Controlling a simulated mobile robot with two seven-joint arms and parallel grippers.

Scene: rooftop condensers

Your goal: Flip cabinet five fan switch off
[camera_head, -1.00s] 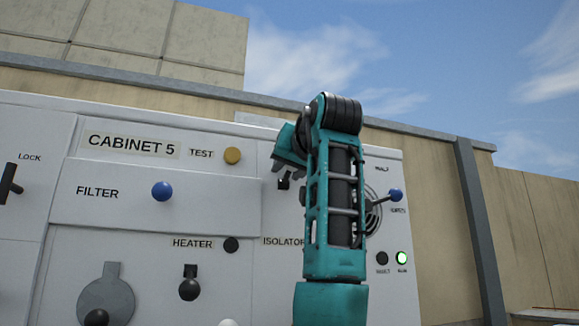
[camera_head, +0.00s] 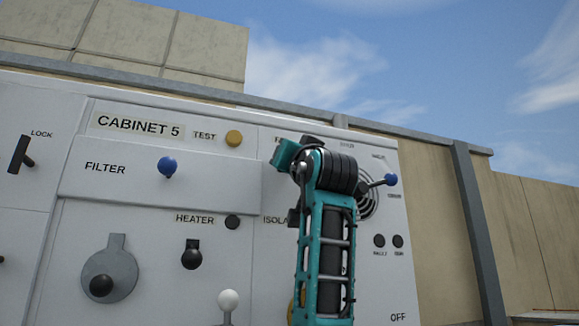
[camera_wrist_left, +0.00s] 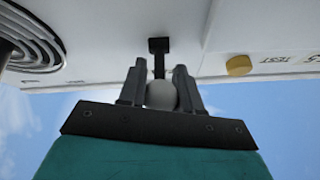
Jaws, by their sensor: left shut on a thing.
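The Cabinet 5 panel (camera_head: 75,185) faces me, with its name label at the upper left. In the left wrist view the fan switch (camera_wrist_left: 159,46) shows as a dark plate with a short lever and a pale round knob (camera_wrist_left: 161,95). My left gripper (camera_wrist_left: 160,72) is shut on that knob, one dark finger on each side. In the head view my teal left wrist covers the fan switch and most of its label, and the fingers are not clear. My right gripper is not in view.
A yellow test button (camera_head: 234,138) and a blue filter knob (camera_head: 167,166) sit left of my arm. A blue-tipped lever (camera_head: 390,180) and two dark lamps (camera_head: 388,241) are to its right. Heater and isolator controls lie lower; a round vent is partly hidden.

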